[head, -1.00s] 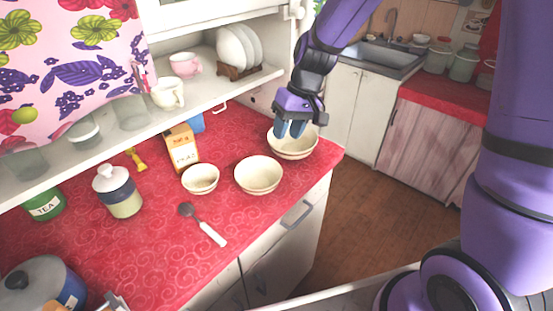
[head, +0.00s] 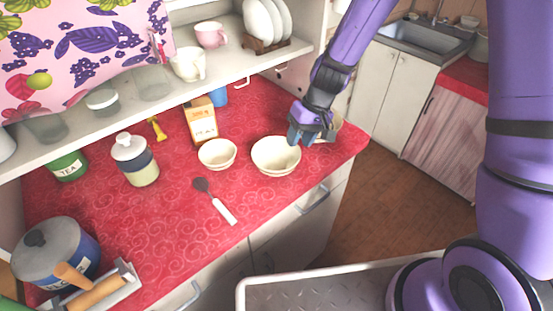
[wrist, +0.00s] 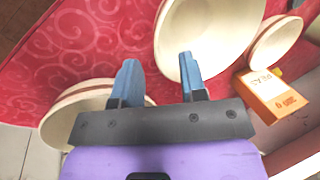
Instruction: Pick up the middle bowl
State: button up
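Three cream bowls stand in a row on the red counter. The middle bowl (head: 276,160) is between a smaller bowl (head: 217,156) on its left and a larger bowl (head: 333,132) on its right, partly hidden by my gripper. My gripper (head: 298,136) is just above the right rim of the middle bowl, pointing down. In the wrist view, my gripper (wrist: 159,72) is open and empty. One finger overlaps the rim of the middle bowl (wrist: 212,35); the other is in front of the larger bowl (wrist: 62,112). Whether a finger touches is unclear.
An orange carton (head: 201,121) stands behind the smaller bowl. A spatula with white handle (head: 222,210) lies in front. A jar (head: 135,160), a green tea tin (head: 68,166) and a blue pot (head: 55,250) are left. A shelf (head: 150,105) overhangs the counter's back.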

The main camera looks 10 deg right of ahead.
aim_at(276, 159)
jog(key=shift+x, duration=1.5)
grip_shut()
jog(key=shift+r, duration=0.15)
